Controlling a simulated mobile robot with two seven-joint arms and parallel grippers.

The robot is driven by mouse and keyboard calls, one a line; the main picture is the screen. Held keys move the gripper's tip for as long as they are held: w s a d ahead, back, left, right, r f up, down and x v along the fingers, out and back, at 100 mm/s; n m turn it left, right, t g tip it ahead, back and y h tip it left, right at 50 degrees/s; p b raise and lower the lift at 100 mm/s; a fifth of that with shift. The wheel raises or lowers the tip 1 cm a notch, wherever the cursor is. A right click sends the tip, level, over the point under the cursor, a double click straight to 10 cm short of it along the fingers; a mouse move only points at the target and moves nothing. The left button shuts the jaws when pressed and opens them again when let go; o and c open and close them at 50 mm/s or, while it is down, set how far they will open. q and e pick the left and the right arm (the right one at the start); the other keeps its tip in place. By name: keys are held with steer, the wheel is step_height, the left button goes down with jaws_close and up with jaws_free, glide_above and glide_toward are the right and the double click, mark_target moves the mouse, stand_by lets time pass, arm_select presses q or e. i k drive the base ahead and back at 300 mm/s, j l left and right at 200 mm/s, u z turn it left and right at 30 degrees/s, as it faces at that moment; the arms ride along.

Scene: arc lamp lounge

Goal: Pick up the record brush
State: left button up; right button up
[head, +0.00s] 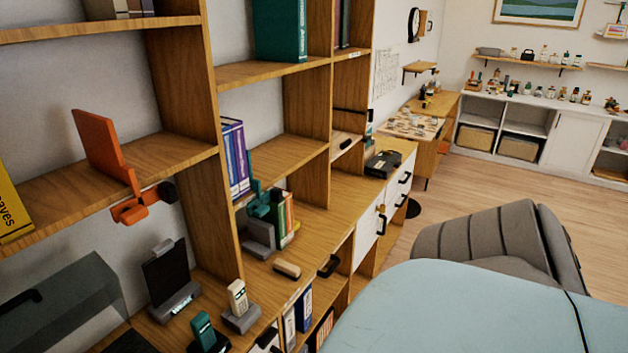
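A small wooden block with a dark lower edge, which looks like the record brush (287,270), lies in the head view on the wooden shelf top below the middle of the picture. It sits just in front of a grey block-like stand and is apart from the things around it. Its top and near side are in clear sight. Neither of my grippers shows in this view.
A cream handset on a grey base (239,308), a teal handset (205,331) and a dark-screened device (170,280) stand left of the brush. Shelf uprights (208,210) rise behind. A pale blue rounded surface (470,310) and a grey chair (490,240) fill the right.

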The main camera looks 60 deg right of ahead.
mark_target(293, 272)
steer(key=z, duration=1.8)
steer(key=i+l+u, duration=0.15)
steer(key=u, duration=1)
steer(key=l+u, duration=0.8)
steer(key=l, duration=0.8)
steer(key=k+l+u, duration=0.1)
steer(key=l, duration=0.55)
